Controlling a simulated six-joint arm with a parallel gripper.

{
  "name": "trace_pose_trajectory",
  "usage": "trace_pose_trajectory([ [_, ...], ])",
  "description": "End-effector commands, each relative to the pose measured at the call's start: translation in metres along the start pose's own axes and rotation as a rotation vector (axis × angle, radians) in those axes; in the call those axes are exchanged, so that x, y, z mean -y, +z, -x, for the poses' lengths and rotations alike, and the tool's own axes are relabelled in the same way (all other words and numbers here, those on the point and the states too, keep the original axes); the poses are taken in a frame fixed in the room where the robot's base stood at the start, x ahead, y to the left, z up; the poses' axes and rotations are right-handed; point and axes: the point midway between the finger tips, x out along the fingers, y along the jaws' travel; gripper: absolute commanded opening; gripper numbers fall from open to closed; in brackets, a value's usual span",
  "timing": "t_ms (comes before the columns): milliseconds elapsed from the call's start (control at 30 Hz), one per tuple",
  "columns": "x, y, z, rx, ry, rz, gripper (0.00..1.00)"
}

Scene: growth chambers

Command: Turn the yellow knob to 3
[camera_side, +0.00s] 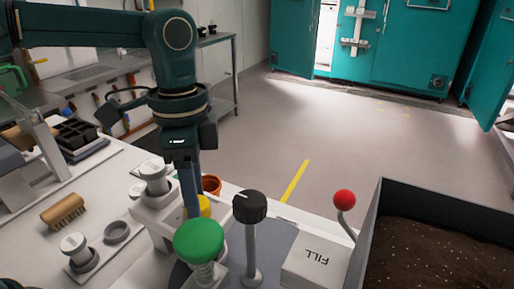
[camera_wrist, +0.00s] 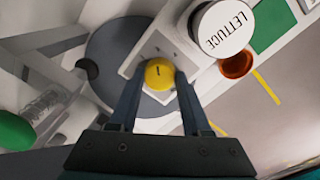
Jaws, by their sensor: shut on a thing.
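The yellow knob (camera_wrist: 160,75) sits on a pale square plate (camera_wrist: 139,72) in the wrist view, with a short dark mark on its top. Marks on the plate are too small to read, so I cannot tell which number the knob points at. My gripper (camera_wrist: 158,84) has one finger on each side of the knob and is shut on it. In the side view my gripper (camera_side: 190,204) points down at the yellow knob (camera_side: 205,206), which is partly hidden by the finger and the green button (camera_side: 199,238).
A black knob on a post (camera_side: 250,207), a red-ball lever (camera_side: 344,200) and a FILL box (camera_side: 315,262) stand to the right, beside a soil bin (camera_side: 440,250). A brush (camera_side: 63,211) lies left.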

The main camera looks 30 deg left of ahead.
Motion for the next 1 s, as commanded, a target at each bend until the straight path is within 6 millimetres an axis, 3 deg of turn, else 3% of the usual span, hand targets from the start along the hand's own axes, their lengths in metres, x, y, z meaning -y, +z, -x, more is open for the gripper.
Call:
trace_pose_trajectory([
  [433, -0.0003, -0.0004, 0.0013, -0.003, 0.000, -0.009, 0.00],
  [467, -0.0003, -0.0004, 0.0013, -0.003, 0.000, -0.009, 0.52],
  [533, -0.0002, -0.0004, 0.0011, -0.003, 0.000, -0.009, 0.78],
  [1000, 0.0006, -0.0010, 0.0090, -0.003, -0.002, -0.009, 0.78],
])
